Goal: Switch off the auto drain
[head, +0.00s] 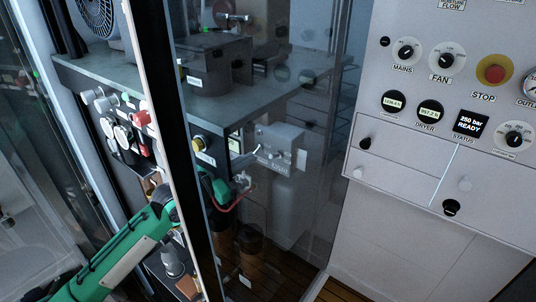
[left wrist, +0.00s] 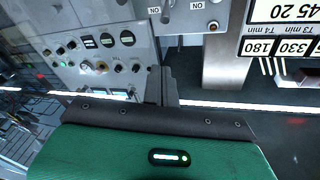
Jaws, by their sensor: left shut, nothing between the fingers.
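A grey box with small switches (head: 280,140) and a label I cannot read for certain hangs under the shelf in the head view. I cannot confirm that it is the auto drain. My left gripper (head: 242,181) is just below and left of it, apart from it as far as I can tell, behind the glass door's dark post. In the left wrist view my left gripper (left wrist: 168,88) is shut and empty. My right gripper is not in view.
The dark door post (head: 185,150) crosses in front of my left arm. A shelf (head: 240,75) with machinery is above the box. A panel (head: 450,110) with knobs, gauges and a red stop button (head: 494,69) stands at the right.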

